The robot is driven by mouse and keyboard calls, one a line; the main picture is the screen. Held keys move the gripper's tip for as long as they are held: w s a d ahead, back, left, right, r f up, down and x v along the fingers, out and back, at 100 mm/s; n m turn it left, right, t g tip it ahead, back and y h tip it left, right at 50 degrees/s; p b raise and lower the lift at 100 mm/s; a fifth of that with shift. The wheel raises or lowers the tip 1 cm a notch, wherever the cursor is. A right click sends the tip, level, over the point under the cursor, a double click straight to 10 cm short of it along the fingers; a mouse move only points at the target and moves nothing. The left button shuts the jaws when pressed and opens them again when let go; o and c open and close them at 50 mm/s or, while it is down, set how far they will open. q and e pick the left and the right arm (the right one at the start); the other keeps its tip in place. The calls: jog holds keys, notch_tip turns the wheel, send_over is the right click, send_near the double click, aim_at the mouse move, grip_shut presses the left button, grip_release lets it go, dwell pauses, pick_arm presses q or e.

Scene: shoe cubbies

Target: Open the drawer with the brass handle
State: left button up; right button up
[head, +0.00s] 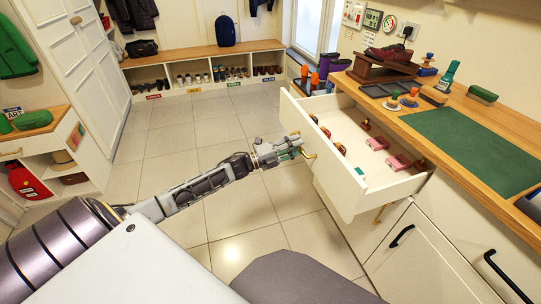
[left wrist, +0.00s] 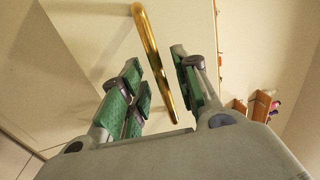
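The drawer (head: 322,168) under the right-hand counter stands pulled well out, with several small things inside it. Its brass handle (head: 309,153) is on the front, by my left gripper (head: 297,148). In the left wrist view the brass handle (left wrist: 149,48) runs as a curved bar between the green-padded fingers of my left gripper (left wrist: 157,68). The fingers are apart, with visible gaps beside the bar, so the gripper is open around it. My right gripper is not in view.
The wooden counter (head: 490,136) carries a green mat (head: 462,137) and several shoe-care items. A lower cabinet with a black handle (head: 402,236) is below. A white side cabinet (head: 92,155) stands at left. The tiled floor (head: 215,120) in the middle is clear.

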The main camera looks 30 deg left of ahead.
pick_arm(q)
jog(key=v, duration=1)
jog(key=shift+s, duration=0.25)
jog(key=shift+a, duration=0.2)
jog(key=shift+f, duration=0.1)
dwell(0.6)
